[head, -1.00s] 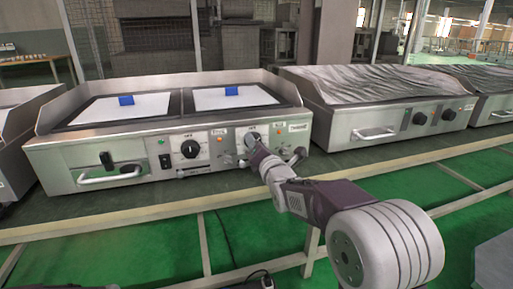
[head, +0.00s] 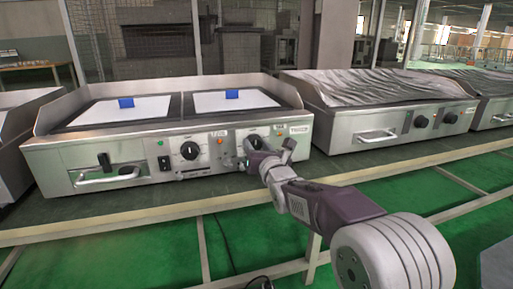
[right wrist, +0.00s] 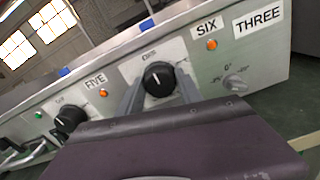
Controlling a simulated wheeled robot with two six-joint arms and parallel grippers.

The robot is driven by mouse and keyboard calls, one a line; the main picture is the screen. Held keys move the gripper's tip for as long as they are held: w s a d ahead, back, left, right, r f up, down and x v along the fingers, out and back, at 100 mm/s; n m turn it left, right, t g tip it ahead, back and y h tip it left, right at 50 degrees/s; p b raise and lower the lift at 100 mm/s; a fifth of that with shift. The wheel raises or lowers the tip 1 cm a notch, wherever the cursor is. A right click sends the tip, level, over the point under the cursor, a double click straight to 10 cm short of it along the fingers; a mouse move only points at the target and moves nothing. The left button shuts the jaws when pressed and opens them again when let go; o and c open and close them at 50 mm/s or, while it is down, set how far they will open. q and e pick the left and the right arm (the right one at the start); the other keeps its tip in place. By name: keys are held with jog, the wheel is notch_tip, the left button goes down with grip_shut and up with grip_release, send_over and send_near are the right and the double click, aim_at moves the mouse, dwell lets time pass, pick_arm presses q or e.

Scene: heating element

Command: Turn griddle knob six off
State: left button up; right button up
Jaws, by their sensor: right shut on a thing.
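The griddle (head: 110,158) with two white plates stands on the bench at centre left. A black round knob (right wrist: 158,78) is between the two fingers of my right gripper (right wrist: 160,95), which is shut on it. The SIX label (right wrist: 207,27) and a lit orange lamp (right wrist: 211,44) are just right of this knob. In the head view my right gripper (head: 256,147) is at the right part of the griddle's front panel and partly covers the knob. My left gripper is not in view.
Another black knob (head: 190,150) is to the left, beside the FIVE label (right wrist: 95,81) and an orange lamp. A small grey dial (right wrist: 235,85) is at the right, under the THREE label (right wrist: 259,20). A second griddle (head: 375,125) stands to the right.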

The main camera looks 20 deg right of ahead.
jog(key=shift+f, duration=0.1)
dwell(0.3)
jog(key=o, duration=1.4)
jog(key=shift+c, duration=0.2)
jog(key=shift+s, duration=0.3)
jog(key=s+p, duration=0.3)
jog(key=s, duration=0.5)
jog(key=shift+s+d, duration=0.15)
jog(key=shift+s, duration=0.1)
